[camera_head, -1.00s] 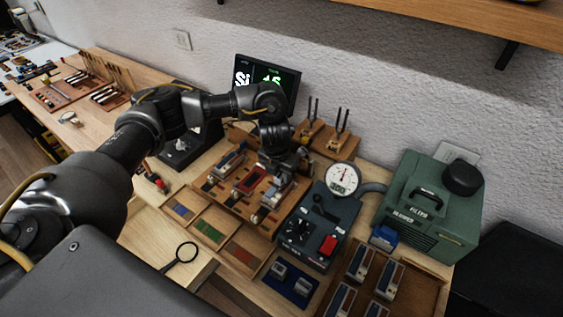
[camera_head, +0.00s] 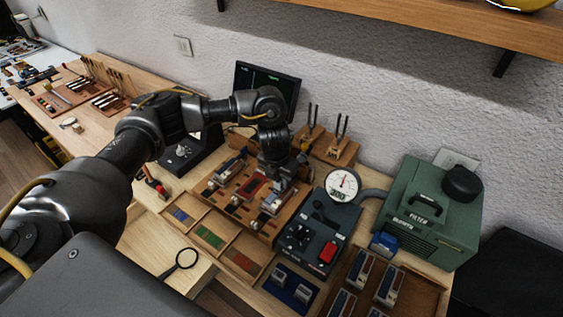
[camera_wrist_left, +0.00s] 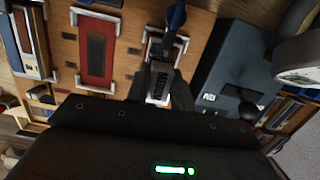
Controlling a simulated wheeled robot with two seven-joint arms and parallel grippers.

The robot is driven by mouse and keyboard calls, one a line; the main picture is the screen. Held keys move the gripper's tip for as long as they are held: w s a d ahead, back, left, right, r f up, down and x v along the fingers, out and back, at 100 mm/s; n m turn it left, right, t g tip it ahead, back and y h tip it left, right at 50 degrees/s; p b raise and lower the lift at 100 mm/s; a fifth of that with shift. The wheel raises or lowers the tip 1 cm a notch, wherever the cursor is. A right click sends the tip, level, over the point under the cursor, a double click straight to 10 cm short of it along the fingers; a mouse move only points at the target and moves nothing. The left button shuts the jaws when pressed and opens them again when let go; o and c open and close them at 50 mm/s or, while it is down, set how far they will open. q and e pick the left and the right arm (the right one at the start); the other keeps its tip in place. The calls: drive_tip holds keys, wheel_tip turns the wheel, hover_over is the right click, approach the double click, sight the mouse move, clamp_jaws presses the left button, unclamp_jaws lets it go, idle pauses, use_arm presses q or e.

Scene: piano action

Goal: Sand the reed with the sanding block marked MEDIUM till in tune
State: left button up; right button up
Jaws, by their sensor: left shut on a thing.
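My left gripper (camera_head: 280,178) is over the right part of the wooden jig board (camera_head: 222,202). In the left wrist view my left gripper (camera_wrist_left: 160,90) is shut on a dark block (camera_wrist_left: 161,80) lettered MEDIUM, the sanding block. The block is over a pale metal clamp frame (camera_wrist_left: 150,48) on the board. The reed cannot be made out under the block and fingers, and I cannot tell whether the block touches it. A red plate (camera_wrist_left: 96,48) lies on the board beside the clamp. My right gripper is not in view.
A dark control box (camera_head: 322,236) with a red switch and round gauge (camera_head: 342,185) stands right of the board. A green filter unit (camera_head: 430,215) is farther right. A monitor (camera_head: 268,88) and tuning forks (camera_head: 327,145) stand behind. A magnifier (camera_head: 187,258) lies in front.

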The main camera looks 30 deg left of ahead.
use_arm(q)
drive_tip(key=shift+d+r+p, duration=0.1)
drive_tip(key=shift+r+p, duration=1.05)
drive_tip(key=shift+r, duration=0.35)
drive_tip(key=shift+r+p, duration=1.6)
drive_tip(key=shift+r, duration=0.15)
